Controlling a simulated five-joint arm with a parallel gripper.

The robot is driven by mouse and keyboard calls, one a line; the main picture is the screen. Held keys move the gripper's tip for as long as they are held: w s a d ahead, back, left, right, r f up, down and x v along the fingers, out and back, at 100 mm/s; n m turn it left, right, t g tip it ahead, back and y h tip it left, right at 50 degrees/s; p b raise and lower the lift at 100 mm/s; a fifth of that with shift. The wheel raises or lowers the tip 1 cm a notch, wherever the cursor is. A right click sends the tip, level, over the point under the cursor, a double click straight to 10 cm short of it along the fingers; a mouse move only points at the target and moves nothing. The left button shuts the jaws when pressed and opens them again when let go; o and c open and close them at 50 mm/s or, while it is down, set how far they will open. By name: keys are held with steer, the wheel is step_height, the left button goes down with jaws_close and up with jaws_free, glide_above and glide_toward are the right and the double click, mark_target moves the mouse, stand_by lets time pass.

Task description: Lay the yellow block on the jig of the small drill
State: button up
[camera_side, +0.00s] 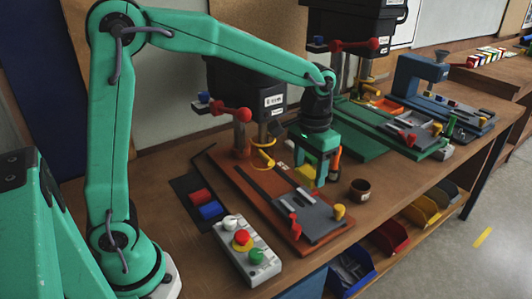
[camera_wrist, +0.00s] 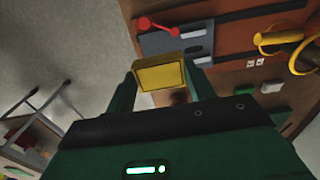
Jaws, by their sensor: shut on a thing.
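The yellow block (camera_side: 306,173) is between the fingers of my gripper (camera_side: 318,160), held above the near drill's orange-brown base plate. In the wrist view my gripper (camera_wrist: 163,82) is shut on the yellow block (camera_wrist: 160,75), which shows clearly between the two green fingers. The grey jig (camera_side: 318,222), with a red lever and a yellow knob, is on that base plate, nearer the bench front than the block. I cannot tell the exact height of the block.
A brown cup (camera_side: 360,190) stands right of the base plate. A red block (camera_side: 201,196) and a blue block (camera_side: 210,211) lie left, behind a button box (camera_side: 246,252). The drill's red handle (camera_side: 231,111) stands left of my gripper. A second drill has a green base (camera_side: 360,143).

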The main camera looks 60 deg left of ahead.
steer(key=a, duration=0.7)
steer(key=shift+f, duration=0.1)
stand_by(0.5)
glide_above(297, 203)
step_height(297, 203, down, 8)
steer(key=r, duration=0.1)
steer(key=shift+f, duration=0.25)
steer(key=shift+f, duration=0.15)
steer(key=shift+f, duration=3.4)
